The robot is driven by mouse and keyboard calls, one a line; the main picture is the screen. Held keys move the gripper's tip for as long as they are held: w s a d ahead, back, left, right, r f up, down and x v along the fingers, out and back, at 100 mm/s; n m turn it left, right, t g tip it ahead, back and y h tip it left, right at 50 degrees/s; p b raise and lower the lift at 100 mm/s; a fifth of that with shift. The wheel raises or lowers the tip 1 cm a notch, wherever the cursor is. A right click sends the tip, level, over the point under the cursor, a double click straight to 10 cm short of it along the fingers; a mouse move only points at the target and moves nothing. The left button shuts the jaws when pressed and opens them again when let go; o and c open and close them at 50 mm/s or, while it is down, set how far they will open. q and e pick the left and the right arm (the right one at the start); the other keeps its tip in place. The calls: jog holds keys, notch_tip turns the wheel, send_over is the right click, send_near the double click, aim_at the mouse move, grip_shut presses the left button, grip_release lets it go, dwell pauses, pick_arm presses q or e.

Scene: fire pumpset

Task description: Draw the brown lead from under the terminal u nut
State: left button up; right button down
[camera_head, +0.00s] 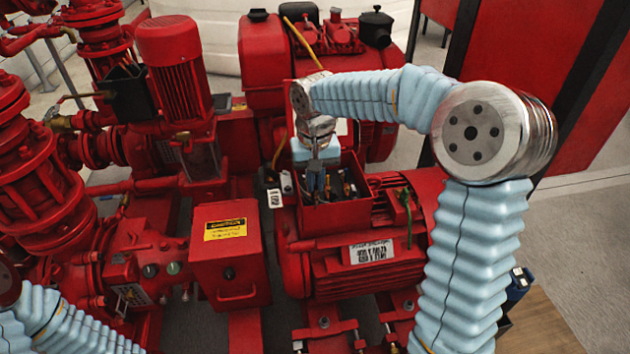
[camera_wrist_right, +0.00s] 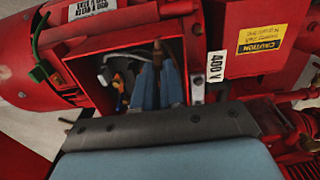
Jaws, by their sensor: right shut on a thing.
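The red terminal box (camera_head: 337,215) stands open on top of the red motor (camera_head: 350,255). My right gripper (camera_head: 316,190) reaches down into it from above, its blue fingers inside the left part of the box. In the right wrist view the fingers (camera_wrist_right: 158,68) are shut on the brown lead (camera_wrist_right: 157,47), whose brown end shows between the tips. The terminal u nut is hidden by the fingers, so I cannot tell whether the lead is still under it. Only my left arm shows, at the lower left; its gripper is out of view.
A green lead (camera_head: 407,203) stands outside the box at its right. The box walls are close around my fingers. A red control box (camera_head: 228,255) with a yellow label stands to the left.

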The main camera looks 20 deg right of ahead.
jog(key=shift+r, duration=2.7)
jog(key=shift+s, duration=0.1)
